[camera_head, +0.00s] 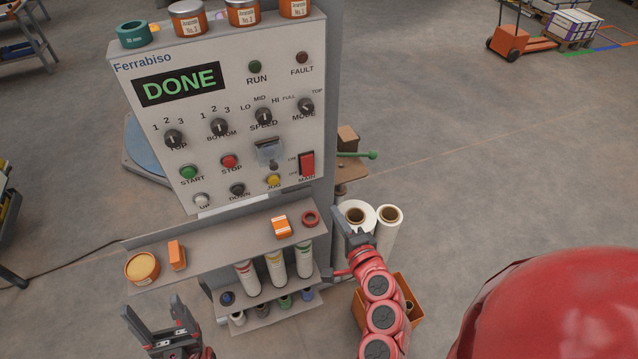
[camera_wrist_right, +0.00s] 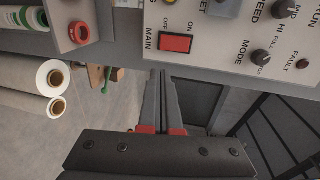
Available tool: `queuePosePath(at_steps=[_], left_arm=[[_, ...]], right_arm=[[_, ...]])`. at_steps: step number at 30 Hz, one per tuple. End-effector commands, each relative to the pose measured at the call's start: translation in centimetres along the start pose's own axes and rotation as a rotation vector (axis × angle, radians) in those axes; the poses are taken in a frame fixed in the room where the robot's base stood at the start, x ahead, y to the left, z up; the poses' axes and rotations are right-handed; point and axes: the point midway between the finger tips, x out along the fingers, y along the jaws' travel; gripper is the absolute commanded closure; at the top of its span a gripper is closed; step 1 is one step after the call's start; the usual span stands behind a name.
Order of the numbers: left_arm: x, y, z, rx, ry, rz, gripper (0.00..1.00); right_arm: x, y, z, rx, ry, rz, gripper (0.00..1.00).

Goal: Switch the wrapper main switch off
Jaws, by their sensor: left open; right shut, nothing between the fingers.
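The main switch is a red rocker (camera_head: 307,163) at the lower right of the grey control panel (camera_head: 215,185), above the label MAIN. It also shows in the right wrist view (camera_wrist_right: 175,43), with an ON label beside it. Which way the rocker is pressed I cannot tell. My right gripper (camera_head: 341,216) is shut and empty, below and right of the switch; in the right wrist view its fingertips (camera_wrist_right: 161,74) point toward the panel's edge just below the switch, apart from it. My left gripper (camera_head: 150,304) is open and empty, low in front of the shelves.
The panel's display (camera_head: 180,84) reads DONE. A yellow jog button (camera_head: 273,181) and several knobs are near the switch. A shelf (camera_head: 225,235) below holds an orange box (camera_head: 280,226) and a red ring (camera_head: 310,218). White film rolls (camera_head: 387,230) stand behind my right gripper.

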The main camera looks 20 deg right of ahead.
Motion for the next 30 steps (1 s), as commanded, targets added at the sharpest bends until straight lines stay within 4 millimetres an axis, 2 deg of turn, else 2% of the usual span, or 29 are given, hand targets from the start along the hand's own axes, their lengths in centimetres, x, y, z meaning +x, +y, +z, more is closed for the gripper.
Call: queuePosePath(at_steps=[5, 14, 15, 18, 30], left_arm=[[-1.2, 0.1, 0.2, 0.000, 0.000, 0.000, 0.27], [-5.4, 0.3, 0.9, 0.000, 0.000, 0.000, 0.27], [-4.8, 0.2, 0.8, 0.000, 0.000, 0.000, 0.27], [-4.5, 0.2, 0.8, 0.000, 0.000, 0.000, 0.27], [-2.7, 0.1, 0.5, 0.000, 0.000, 0.000, 0.27]], right_arm=[[1.1, 0.3, -0.1, 0.000, 0.001, -0.003, 1.00], [5.5, 0.5, 0.0, 0.000, 0.000, -0.007, 1.00], [6.3, 0.1, -0.1, 0.001, 0.001, -0.002, 1.00], [8.2, -0.2, -0.1, -0.001, 0.001, -0.001, 1.00], [13.0, -0.3, -0.1, -0.001, 0.002, -0.002, 1.00]])
